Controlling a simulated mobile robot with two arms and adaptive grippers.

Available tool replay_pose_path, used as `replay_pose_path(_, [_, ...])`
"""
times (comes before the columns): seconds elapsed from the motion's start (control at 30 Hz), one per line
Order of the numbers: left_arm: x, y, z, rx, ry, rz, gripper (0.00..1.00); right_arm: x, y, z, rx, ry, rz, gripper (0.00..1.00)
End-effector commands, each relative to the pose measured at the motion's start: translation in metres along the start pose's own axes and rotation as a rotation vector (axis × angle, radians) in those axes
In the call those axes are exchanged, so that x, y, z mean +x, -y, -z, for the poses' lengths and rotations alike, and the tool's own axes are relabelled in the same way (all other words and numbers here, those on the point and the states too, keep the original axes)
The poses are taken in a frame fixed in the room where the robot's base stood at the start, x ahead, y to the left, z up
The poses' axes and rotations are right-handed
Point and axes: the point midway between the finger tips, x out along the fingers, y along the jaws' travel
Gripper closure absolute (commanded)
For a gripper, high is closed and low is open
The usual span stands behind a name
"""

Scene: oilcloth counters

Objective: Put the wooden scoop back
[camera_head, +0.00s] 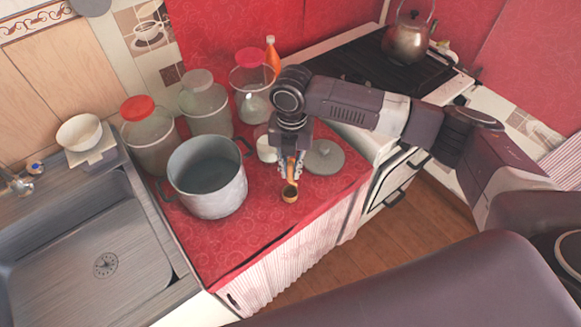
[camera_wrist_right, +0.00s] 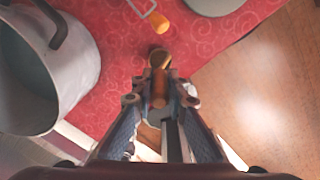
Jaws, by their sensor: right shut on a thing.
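The wooden scoop (camera_head: 290,193) is held in my right gripper (camera_head: 291,170), above the red cloth near the counter's front edge. In the right wrist view, the scoop's handle (camera_wrist_right: 159,88) lies between the fingers of my right gripper (camera_wrist_right: 160,95), and its round end points away from the wrist. Whether the scoop touches the cloth I cannot tell. My left gripper is not in view.
A large grey pot (camera_head: 207,190) stands left of the gripper. Lidded jars (camera_head: 150,140) stand behind it. A small white container (camera_head: 266,150) is partly hidden by my arm. A round grey lid (camera_head: 323,158) lies to the right. An orange piece (camera_wrist_right: 158,21) lies ahead in the wrist view.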

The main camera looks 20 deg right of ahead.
Motion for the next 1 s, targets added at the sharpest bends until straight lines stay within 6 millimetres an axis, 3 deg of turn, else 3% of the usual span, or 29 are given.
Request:
replay_pose_path(0.07, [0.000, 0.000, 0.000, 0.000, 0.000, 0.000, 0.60, 0.003, 0.000, 0.000, 0.000, -0.001, 0.001, 1.00])
replay_pose_path(0.1, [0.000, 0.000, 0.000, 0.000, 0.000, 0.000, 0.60, 0.003, 0.000, 0.000, 0.001, -0.001, 0.000, 0.83])
replay_pose_path(0.23, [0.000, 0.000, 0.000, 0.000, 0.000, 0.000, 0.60, 0.002, 0.000, 0.000, 0.000, -0.001, 0.000, 0.69])
replay_pose_path(0.63, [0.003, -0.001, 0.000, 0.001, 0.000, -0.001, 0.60, -0.007, -0.001, -0.001, 0.000, 0.002, -0.002, 0.69])
replay_pose_path(1.0, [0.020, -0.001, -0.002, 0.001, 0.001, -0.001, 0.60, -0.080, -0.001, -0.001, 0.000, 0.003, -0.003, 0.69])
